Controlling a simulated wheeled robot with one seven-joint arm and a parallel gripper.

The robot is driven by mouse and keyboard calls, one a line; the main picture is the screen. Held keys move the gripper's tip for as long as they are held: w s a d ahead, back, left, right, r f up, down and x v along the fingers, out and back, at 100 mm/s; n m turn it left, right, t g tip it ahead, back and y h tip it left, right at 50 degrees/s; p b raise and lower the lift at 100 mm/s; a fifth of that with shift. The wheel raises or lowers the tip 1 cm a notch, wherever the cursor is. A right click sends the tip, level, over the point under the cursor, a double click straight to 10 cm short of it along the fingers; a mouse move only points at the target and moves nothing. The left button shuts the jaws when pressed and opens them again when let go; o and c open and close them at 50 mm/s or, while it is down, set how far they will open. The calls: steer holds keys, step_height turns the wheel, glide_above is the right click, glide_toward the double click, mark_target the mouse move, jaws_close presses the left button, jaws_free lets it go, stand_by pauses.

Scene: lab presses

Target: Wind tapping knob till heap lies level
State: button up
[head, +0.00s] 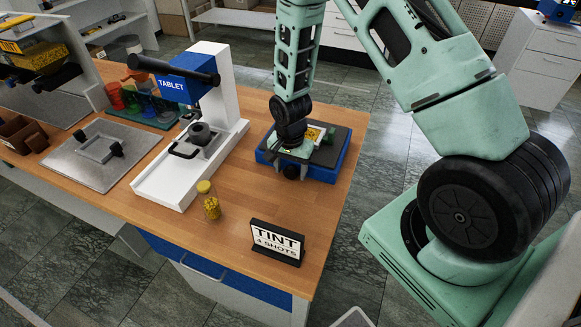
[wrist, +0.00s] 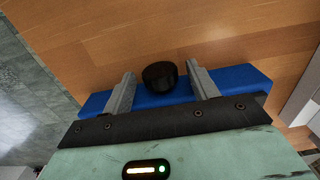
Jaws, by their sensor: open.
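A low tapping unit with a blue base (head: 322,175) and a dark top stands at the right end of the wooden bench. Its round black knob (head: 292,173) sticks out at the front; in the wrist view the knob (wrist: 160,77) shows against the blue base (wrist: 240,80). My gripper (head: 291,170) is at the unit's front, pointing down. In the wrist view my gripper (wrist: 162,80) is open, with one finger on each side of the knob and gaps showing on both sides.
A white and blue tablet press (head: 190,75) stands left of the unit. A grey plate with a handle (head: 97,155) and coloured cups (head: 140,100) are further left. The bench between sign and unit is bare.

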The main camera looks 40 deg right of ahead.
steer(key=c, duration=1)
steer(key=shift+s+d+f+t+y+b, duration=0.15)
steer(key=shift+s+f+t+y+b, duration=0.1)
steer(key=shift+t+y+b, duration=0.45)
steer(key=shift+s+d+t+y+b, duration=0.1)
steer(key=shift+t+y+b, duration=0.3)
steer(key=shift+t+b, duration=0.55)
steer(key=shift+r+t+b, duration=0.1)
steer(key=shift+t+b, duration=0.15)
steer(key=shift+b, duration=0.05)
steer(key=o, duration=1)
